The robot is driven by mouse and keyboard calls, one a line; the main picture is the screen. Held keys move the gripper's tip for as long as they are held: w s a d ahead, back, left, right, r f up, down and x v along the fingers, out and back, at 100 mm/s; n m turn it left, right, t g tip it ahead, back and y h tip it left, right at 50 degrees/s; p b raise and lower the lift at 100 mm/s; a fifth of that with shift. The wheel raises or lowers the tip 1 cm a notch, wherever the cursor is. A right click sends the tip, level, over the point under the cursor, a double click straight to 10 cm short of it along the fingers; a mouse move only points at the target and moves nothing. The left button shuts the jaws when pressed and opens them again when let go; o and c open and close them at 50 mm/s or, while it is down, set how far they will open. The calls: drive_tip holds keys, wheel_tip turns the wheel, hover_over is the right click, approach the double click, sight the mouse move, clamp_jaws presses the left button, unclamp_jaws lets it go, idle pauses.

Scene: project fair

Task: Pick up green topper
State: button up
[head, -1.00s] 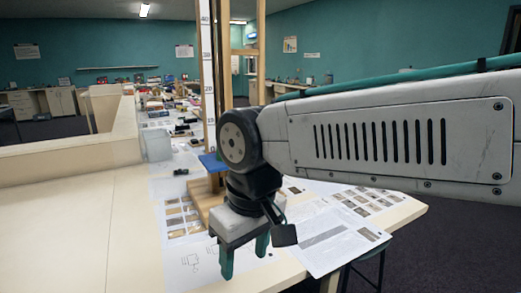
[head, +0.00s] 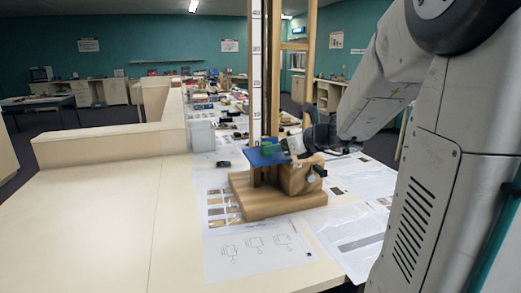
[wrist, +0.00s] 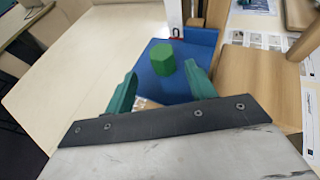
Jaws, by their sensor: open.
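The green topper (wrist: 163,60) is a small green six-sided block standing on a blue platform (wrist: 205,38) in the wrist view. My gripper (wrist: 160,86) is open, with its two teal fingers on either side of the near space before the topper. The topper lies just beyond the fingertips, roughly centred between them, and nothing is gripped. In the head view my gripper (head: 280,147) is at the blue platform (head: 258,158), reaching in from the right. Green shows there, but I cannot clearly tell topper from fingers.
The platform is on a wooden stand (head: 262,202) with a tall post and a white scale (head: 255,70) behind. Printed sheets (head: 255,250) lie around it on the pale table (head: 110,215). A low pale wall (head: 110,146) is at left. The table's left part is clear.

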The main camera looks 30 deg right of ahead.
drive_tip(key=x, duration=0.6)
drive_tip(key=shift+w+d+r, duration=0.1)
drive_tip(key=shift+d, duration=0.1)
drive_tip(key=c, duration=1)
